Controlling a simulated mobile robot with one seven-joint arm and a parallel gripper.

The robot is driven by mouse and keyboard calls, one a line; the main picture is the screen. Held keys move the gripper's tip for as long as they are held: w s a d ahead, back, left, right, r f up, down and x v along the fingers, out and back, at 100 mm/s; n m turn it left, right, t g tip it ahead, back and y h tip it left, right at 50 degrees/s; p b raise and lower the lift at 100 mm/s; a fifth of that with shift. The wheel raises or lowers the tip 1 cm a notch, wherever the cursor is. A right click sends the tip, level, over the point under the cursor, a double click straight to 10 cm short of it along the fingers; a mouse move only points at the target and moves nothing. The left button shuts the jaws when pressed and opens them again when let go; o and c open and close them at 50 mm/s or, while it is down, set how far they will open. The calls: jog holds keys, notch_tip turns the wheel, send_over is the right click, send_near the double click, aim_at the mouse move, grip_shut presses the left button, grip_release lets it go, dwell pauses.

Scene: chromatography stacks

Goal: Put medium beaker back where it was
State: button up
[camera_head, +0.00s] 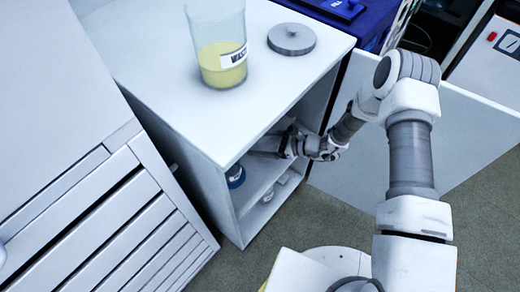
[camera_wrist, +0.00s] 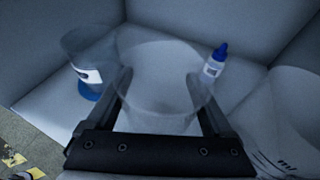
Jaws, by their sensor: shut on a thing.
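My gripper (camera_wrist: 158,82) reaches into the open cabinet, as the head view shows (camera_head: 283,143). In the wrist view its two fingers are shut around a clear, empty-looking beaker (camera_wrist: 160,56), taken to be the medium beaker. The beaker is between the fingers, over a pale shelf (camera_wrist: 140,30). Its base is hard to make out, so I cannot tell whether it touches the shelf. In the head view the cabinet and my arm hide it.
A vessel with blue liquid (camera_wrist: 90,75) stands left of the held beaker. A small blue-capped bottle (camera_wrist: 215,62) is close on its right. Clear glassware marked "ml" (camera_wrist: 285,125) is at lower right. A waste beaker (camera_head: 221,60) stands on the cabinet top (camera_head: 160,60); the door (camera_head: 460,130) is open.

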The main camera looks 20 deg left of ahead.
jog(key=shift+f+b, duration=0.4)
jog(key=shift+f, duration=1.1)
jog(key=shift+f, duration=0.1)
jog(key=o, duration=1.4)
